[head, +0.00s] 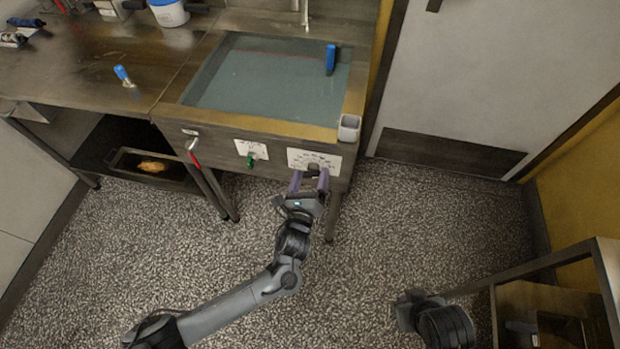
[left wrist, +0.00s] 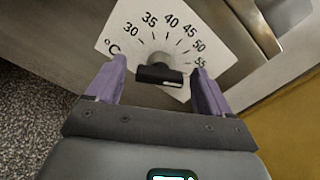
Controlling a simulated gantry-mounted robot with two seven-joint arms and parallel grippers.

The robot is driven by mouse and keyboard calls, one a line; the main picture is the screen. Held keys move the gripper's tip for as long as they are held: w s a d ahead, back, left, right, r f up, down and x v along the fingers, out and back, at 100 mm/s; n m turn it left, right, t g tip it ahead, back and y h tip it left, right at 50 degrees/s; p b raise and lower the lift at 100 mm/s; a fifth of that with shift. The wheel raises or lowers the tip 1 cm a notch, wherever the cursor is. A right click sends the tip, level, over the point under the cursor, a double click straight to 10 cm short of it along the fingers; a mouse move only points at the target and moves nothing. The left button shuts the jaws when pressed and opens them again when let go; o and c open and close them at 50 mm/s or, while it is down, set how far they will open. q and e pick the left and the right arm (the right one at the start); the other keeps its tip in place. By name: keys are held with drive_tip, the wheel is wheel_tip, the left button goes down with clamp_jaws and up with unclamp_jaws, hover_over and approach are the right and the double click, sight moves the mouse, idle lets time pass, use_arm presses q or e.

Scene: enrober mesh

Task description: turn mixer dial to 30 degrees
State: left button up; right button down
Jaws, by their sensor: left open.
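The mixer dial (head: 313,168) sits on the front of the sink unit, on a white plate (head: 330,160). In the left wrist view the dial (left wrist: 160,72) is a grey knob with a dark bar across its front. The printed scale (left wrist: 165,32) carries a °C mark and numbers from 30 to 55. I cannot tell which number the dial points to. My left gripper (head: 310,182) is open in front of the dial. In the left wrist view its purple fingers (left wrist: 159,82) stand on either side of the knob, with visible gaps.
A second control with a green handle (head: 250,160) and a red-handled lever (head: 194,155) are farther left on the front. A grey cup (head: 349,127) hangs at the front right corner. The water-filled basin (head: 265,80) is above. The floor below is clear.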

use_arm(q)
drive_tip(key=c, duration=1)
drive_tip(key=shift+c, duration=0.2)
